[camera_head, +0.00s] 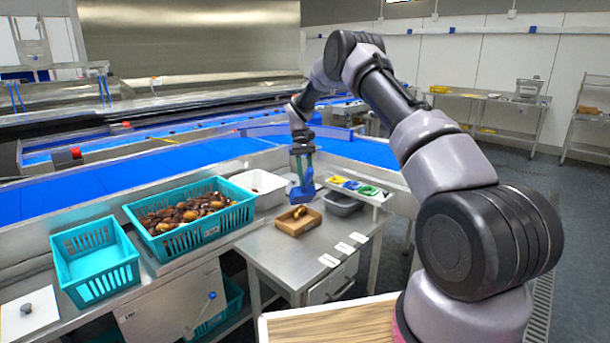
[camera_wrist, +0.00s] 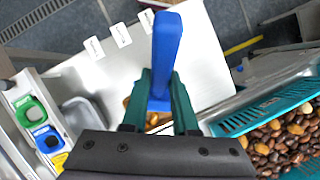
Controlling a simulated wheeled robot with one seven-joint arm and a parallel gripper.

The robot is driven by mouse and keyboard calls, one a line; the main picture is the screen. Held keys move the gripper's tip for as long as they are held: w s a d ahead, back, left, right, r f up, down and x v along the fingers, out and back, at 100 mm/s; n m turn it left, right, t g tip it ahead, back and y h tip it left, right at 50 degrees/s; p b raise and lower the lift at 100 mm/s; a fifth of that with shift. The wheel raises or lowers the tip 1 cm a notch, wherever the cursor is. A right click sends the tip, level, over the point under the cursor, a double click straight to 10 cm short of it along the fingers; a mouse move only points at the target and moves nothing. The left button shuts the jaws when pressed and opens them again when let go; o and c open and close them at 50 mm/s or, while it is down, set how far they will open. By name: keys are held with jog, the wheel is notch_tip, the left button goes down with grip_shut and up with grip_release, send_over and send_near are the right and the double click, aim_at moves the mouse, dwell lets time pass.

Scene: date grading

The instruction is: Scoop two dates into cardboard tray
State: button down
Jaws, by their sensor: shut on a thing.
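My gripper (camera_head: 302,152) is shut on a blue scoop (camera_head: 303,192), which hangs below it. The scoop also shows between the green fingers in the wrist view (camera_wrist: 166,45). The scoop is over or just behind the small brown cardboard tray (camera_head: 286,228) on the metal table; I cannot tell whether they touch. Brown dates (camera_head: 299,211) show in the tray; their exact number is unclear. In the wrist view the fingers and scoop mostly hide the tray. A teal crate (camera_head: 163,246) full of dates stands to the left, also at the right of the wrist view (camera_wrist: 241,122).
An empty teal crate (camera_head: 97,277) stands farther left. A white bin (camera_head: 270,188) and a grey bin (camera_head: 343,207) flank the scoop. A shelf (camera_head: 383,199) with coloured pieces is at right. White labels (camera_head: 344,247) lie on the table's front right. Blue conveyors run behind.

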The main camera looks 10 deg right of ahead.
jog(key=s+f+t, duration=0.6)
jog(key=s+t, duration=0.2)
jog(key=t, duration=0.1)
jog(key=shift+s+d+f+y, duration=0.3)
jog(key=shift+d+y, duration=0.05)
jog(key=shift+y, duration=0.05)
dwell(0.6)
